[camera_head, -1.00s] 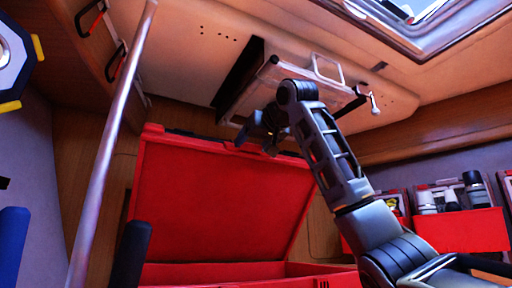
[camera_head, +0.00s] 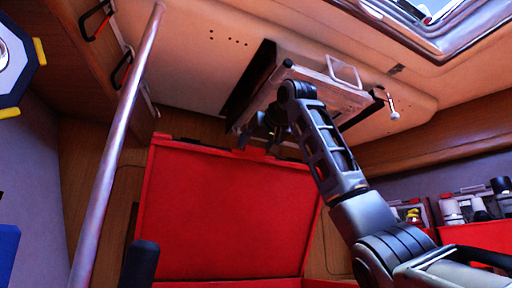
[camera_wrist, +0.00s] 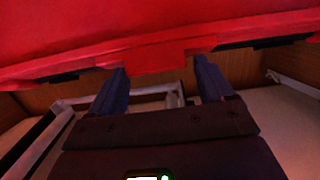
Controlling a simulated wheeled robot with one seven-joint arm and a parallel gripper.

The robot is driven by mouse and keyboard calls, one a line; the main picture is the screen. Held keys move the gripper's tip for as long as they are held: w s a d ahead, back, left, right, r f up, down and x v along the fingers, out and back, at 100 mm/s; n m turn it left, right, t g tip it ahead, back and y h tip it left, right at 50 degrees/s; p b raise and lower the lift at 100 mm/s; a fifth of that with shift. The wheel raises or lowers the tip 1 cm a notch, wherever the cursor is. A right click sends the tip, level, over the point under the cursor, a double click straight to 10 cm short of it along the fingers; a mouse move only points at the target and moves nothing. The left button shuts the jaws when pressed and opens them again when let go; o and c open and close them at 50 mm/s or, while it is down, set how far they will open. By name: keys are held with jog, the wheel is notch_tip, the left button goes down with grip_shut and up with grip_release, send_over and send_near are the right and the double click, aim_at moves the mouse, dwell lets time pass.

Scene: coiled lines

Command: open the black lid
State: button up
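I see no plainly black lid. A large red lid (camera_head: 225,215) stands raised, with its broad inner face towards me and small dark pieces along its top edge. My gripper (camera_head: 262,128) is at this top edge in the head view. In the wrist view, the lid (camera_wrist: 130,25) fills the top, with a red tab (camera_wrist: 172,56) on its edge. The fingers of my gripper (camera_wrist: 160,72) are spread apart just at the tab, with nothing clearly held between them. I cannot tell whether they touch it.
A ceiling panel (camera_head: 350,97) with a metal handle hangs close above my gripper. A metal pole (camera_head: 115,145) stands left of the lid. Red bins (camera_head: 480,238) with bottles are at the right. A dark rounded post (camera_head: 140,262) stands in the left foreground.

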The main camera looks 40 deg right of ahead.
jog(key=shift+o, duration=1.4)
jog(key=shift+d+f, duration=0.1)
jog(key=b+v, duration=0.3)
jog(key=v, duration=0.4)
jog(key=shift+s, duration=0.25)
